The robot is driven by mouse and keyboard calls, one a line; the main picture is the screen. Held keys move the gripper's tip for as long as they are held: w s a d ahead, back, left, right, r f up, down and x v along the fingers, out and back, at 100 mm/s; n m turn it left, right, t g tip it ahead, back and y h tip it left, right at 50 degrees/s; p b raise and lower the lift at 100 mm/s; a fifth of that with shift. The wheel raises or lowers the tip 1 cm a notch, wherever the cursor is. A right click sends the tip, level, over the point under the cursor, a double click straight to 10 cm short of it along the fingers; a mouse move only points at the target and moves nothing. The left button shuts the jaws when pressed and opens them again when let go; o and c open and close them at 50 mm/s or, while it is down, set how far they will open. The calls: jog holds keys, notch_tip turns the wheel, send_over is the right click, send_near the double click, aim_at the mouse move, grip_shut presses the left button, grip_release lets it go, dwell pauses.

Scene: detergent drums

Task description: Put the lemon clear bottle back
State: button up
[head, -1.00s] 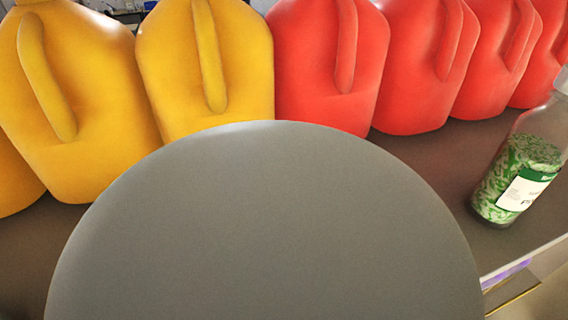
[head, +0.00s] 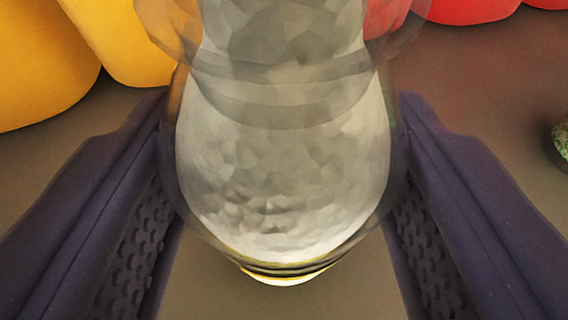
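A clear bottle (head: 285,170) with pale, lumpy grey-white contents fills the middle of the head view. A thin yellow and dark band shows at its lower end. No label text is readable, so I cannot confirm that it is the lemon one. My gripper (head: 282,180) has a dark purple finger on each side of the bottle. Both fingers meet its sides, and it appears held between them. The ridged inner pads show below the contact. The bottle's top runs out of the picture, and whether its bottom touches the surface cannot be told.
Yellow jugs (head: 45,65) stand at the upper left and red jugs (head: 470,8) at the upper right, on a brown-grey surface (head: 480,80). Part of a green-filled bottle (head: 562,138) shows at the right edge.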

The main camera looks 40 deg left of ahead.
jog(key=shift+a+f, duration=0.1)
jog(key=shift+f, duration=0.05)
jog(key=o, duration=1.3)
jog(key=shift+s+r, duration=0.1)
jog(key=shift+r, duration=0.15)
jog(key=b+v, duration=0.2)
jog(key=v, duration=1)
jog(key=shift+b, duration=0.3)
jog(key=w+d+f+m+t+h, duration=0.1)
jog(key=w+d+m+t+h, duration=0.1)
jog(key=d, duration=0.5)
jog(key=w+d+f+m+t+h, duration=0.1)
jog(key=w+d+m+t+h, duration=0.2)
jog(key=d+m+h, duration=0.3)
jog(key=shift+w+d+f+h, duration=0.35)
jog(key=shift+w+d+h, duration=0.25)
jog(key=shift+w+d, duration=0.3)
